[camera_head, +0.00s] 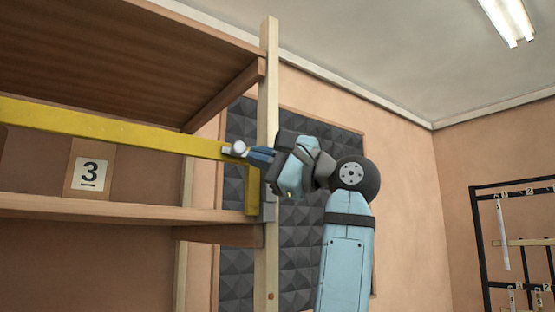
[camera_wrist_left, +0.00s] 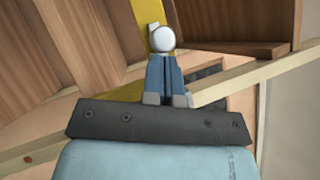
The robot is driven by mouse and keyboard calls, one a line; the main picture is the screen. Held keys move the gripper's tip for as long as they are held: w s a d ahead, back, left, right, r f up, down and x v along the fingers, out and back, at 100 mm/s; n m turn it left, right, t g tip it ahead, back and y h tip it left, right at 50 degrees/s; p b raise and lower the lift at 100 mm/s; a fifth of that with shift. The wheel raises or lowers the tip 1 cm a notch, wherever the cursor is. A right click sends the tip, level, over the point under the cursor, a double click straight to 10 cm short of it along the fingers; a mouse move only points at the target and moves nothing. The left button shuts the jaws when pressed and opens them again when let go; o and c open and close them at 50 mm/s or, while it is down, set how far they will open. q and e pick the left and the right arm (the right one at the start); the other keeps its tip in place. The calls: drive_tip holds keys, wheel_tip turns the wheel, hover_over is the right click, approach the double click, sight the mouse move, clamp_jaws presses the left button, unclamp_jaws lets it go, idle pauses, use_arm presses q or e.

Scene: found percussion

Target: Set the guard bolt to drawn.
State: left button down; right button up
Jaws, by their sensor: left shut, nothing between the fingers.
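A yellow guard bar (camera_head: 120,129) runs along the front of the shelf and ends near a wooden post. The guard bolt shows as a pale round knob (camera_head: 239,147) on a small light plate at the bar's right end. In the left wrist view the knob (camera_wrist_left: 162,39) is just beyond my fingertips. My left gripper (camera_head: 250,152) is shut and empty, its blue fingers pointing at the knob from the right. The fingers (camera_wrist_left: 164,62) look very close to the knob; I cannot tell whether they touch. Part of the bolt behind the knob is hidden. My right gripper is not in view.
The wooden post (camera_head: 269,80) stands close beside my left gripper. A shelf board (camera_head: 120,211) runs below the bar, with a card marked 3 (camera_head: 90,172) between them. Dark foam panels (camera_head: 245,275) cover the wall behind. A black rack (camera_head: 478,240) stands far right.

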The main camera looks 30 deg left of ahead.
use_arm(q)
drive_tip(key=shift+a, duration=0.1)
idle(0.3)
drive_tip(key=s, duration=0.1)
drive_tip(key=s+a+b, duration=0.1)
drive_tip(key=s, duration=0.1)
drive_tip(key=shift+b, duration=0.3)
drive_tip(key=shift+w, duration=0.1)
drive_tip(key=b+v, duration=0.4)
drive_tip(key=v, duration=1)
drive_tip(key=shift+a+f, duration=0.1)
